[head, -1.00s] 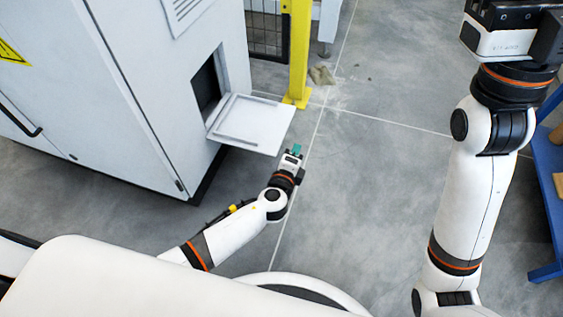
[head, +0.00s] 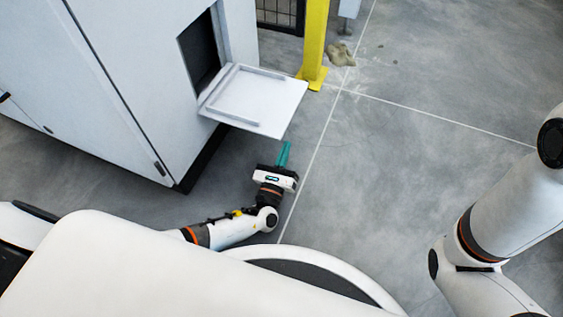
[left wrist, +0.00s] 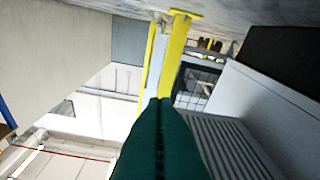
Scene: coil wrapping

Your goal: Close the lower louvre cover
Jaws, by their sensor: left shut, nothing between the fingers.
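The lower louvre cover (head: 262,98) is a pale flap. In the head view it stands open, sticking out from the bottom edge of a dark opening (head: 201,52) in the cabinet. My left gripper (head: 285,153) has teal fingers that are shut and empty. It appears just past the flap's near outer edge; whether it touches cannot be told.
The pale cabinet (head: 110,80) fills the left of the head view. A yellow post (head: 315,45) stands behind the flap, beside a dark mesh fence (head: 280,14). A small rubble patch (head: 341,54) lies on the floor. Open grey floor (head: 420,110) lies to the right.

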